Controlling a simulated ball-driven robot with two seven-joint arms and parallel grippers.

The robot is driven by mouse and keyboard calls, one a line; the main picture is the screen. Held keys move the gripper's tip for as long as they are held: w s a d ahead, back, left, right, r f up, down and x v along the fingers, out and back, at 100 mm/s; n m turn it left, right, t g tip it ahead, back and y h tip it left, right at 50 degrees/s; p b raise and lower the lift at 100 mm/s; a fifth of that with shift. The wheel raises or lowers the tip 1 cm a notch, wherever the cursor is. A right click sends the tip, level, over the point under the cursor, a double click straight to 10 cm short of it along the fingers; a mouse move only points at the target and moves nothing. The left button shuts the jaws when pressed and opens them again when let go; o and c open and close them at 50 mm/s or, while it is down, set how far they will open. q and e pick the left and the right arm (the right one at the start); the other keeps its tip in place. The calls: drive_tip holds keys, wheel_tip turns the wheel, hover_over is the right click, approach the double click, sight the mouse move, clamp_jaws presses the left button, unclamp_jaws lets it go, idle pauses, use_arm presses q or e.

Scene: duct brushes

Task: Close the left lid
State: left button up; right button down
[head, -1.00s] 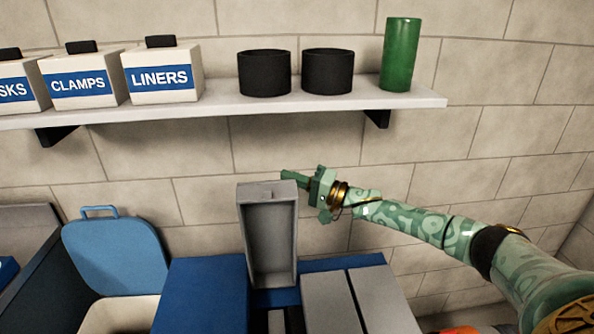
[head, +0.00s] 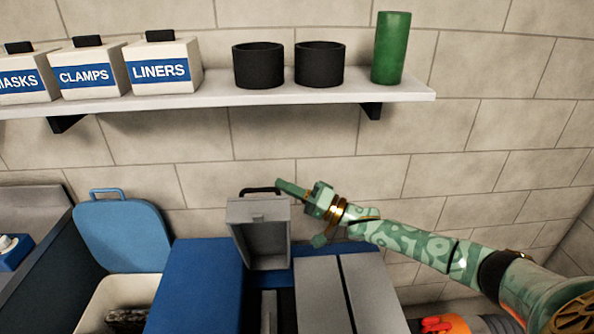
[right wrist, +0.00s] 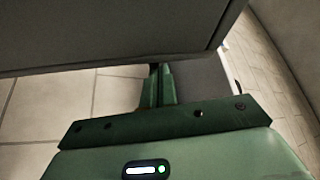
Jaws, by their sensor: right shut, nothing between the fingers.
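The left lid (head: 260,217) is a grey, tray-like lid in the middle of the head view. It stands raised over the blue box, tipped towards me, its hollow inner side facing me. Its dark handle (head: 260,191) shows above its top edge. My right gripper (head: 287,187) is shut and empty at the lid's upper right corner, on the far side. In the right wrist view, the shut fingers (right wrist: 158,85) reach in under a large grey panel, probably the lid (right wrist: 110,35). I cannot tell whether they touch it. My left gripper is not in view.
A flat grey lid (head: 322,297) lies right of the opening. A blue panel (head: 195,285) lies left of it. A blue bin lid (head: 122,235) stands open at far left. A shelf (head: 300,94) with labelled boxes, black pots and a green cylinder hangs above. Orange things (head: 445,325) lie lower right.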

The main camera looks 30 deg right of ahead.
drive_tip(key=s+a+f+n+g+y+b, duration=0.2)
drive_tip(key=s+a+f+n, duration=0.1)
drive_tip(key=s, duration=0.4)
drive_tip(key=s+a+f+n+g+y+b, duration=0.1)
drive_tip(key=s+a+f+n+y+b, duration=0.2)
drive_tip(key=s+f+n, duration=0.3)
drive_tip(key=s+a+f+n+g+y+b, duration=0.2)
drive_tip(key=s+a+f+n+b, duration=0.1)
drive_tip(key=s+n, duration=0.4)
drive_tip(key=shift+s+a+f+g+y, duration=0.3)
drive_tip(key=shift+s+a+f+y, duration=0.1)
drive_tip(key=shift+s+a+f, duration=0.35)
drive_tip(key=shift+r, duration=0.15)
